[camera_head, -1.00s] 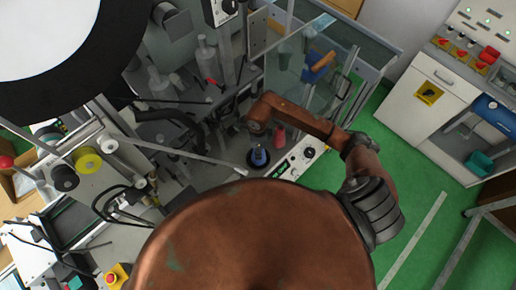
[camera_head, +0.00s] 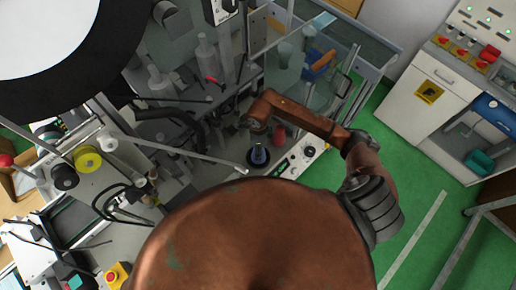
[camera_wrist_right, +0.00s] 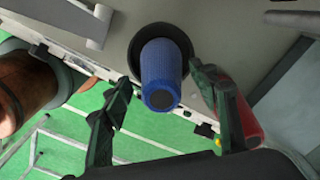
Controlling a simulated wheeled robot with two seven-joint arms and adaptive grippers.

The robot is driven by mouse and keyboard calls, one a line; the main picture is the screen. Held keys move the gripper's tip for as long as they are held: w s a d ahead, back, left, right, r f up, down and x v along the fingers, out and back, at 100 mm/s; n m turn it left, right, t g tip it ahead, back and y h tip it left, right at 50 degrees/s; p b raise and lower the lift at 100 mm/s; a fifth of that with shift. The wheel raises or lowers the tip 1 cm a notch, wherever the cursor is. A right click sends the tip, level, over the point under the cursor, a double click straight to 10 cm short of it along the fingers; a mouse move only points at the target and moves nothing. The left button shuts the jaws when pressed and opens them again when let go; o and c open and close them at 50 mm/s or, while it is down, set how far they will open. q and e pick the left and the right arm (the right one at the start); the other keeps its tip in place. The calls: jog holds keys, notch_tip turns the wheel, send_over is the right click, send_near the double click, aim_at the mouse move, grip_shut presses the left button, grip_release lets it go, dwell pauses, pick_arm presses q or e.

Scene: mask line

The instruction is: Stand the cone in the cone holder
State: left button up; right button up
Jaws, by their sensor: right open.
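The blue cone (camera_head: 259,154) stands upright in the round black cone holder (camera_head: 249,163), at the centre of the head view. In the right wrist view the ribbed blue cone (camera_wrist_right: 161,70) shows its dark-tipped end toward the camera, with the black holder ring (camera_wrist_right: 135,48) around its far end. My right gripper (camera_wrist_right: 168,105) is open, with one finger on each side of the cone. I see no finger clearly touching it. In the head view the right gripper is mostly hidden under my brown wrist. My left gripper is not in view.
A red cylindrical object (camera_head: 279,134) stands close beside the cone; it also shows behind the right finger in the wrist view (camera_wrist_right: 241,122). A white control panel (camera_head: 300,160) lies to the right. A clear-walled enclosure (camera_head: 300,75) and machine parts crowd the back.

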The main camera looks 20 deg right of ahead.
notch_tip(320, 180, up, 12)
jog(key=b, duration=0.2)
jog(key=shift+f+b, duration=0.2)
jog(key=shift+b, duration=0.2)
